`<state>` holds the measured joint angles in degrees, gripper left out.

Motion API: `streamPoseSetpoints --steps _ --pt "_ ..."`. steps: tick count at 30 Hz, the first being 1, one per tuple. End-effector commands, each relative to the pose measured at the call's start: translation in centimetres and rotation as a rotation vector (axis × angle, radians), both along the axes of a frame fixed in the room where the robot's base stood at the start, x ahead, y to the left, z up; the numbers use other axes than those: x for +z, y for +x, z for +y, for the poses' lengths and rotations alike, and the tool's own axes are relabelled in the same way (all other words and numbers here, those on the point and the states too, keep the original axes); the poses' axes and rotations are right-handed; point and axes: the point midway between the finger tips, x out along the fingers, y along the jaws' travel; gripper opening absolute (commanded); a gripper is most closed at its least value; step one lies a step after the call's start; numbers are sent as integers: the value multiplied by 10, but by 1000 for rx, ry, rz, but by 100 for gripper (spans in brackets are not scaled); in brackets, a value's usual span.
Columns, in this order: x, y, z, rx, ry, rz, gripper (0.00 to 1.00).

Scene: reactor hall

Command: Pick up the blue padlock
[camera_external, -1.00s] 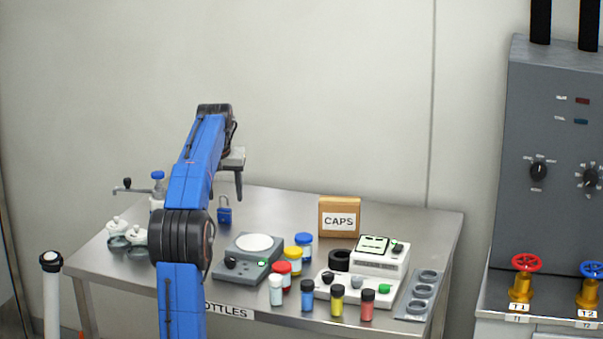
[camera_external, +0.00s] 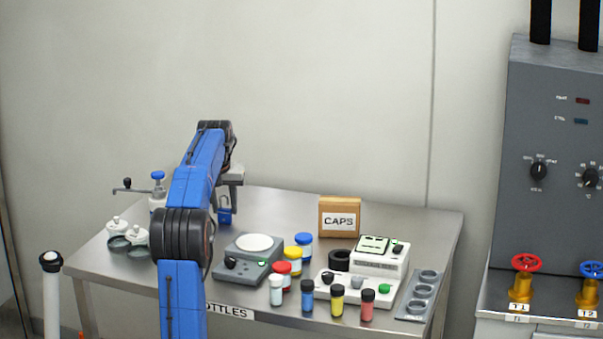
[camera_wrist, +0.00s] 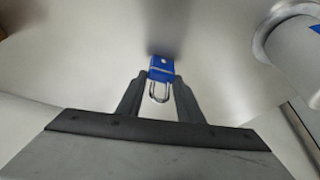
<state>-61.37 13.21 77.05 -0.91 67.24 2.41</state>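The blue padlock (camera_external: 224,216) stands on the steel table near its back edge, partly hidden behind my gripper in the external view. In the wrist view the padlock (camera_wrist: 163,68) has its blue body beyond its silver shackle, and the shackle lies between the two fingers. My gripper (camera_wrist: 161,82) is open, with one finger on each side of the padlock. I cannot tell whether either finger touches it. In the external view my gripper (camera_external: 231,205) reaches down to the padlock's height.
A grey scale (camera_external: 247,272) and several capped jars and bottles are in front and to the right. A CAPS box (camera_external: 340,218) stands farther right. The table between padlock and box is clear.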

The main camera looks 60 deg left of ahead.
Motion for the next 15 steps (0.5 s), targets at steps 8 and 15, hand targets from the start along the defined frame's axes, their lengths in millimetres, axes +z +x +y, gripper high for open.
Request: streamPoseSetpoints --steps 8,15 --pt "0 0 0 0 0 0 8" --pt "16 0 1 0 3 -2 8"
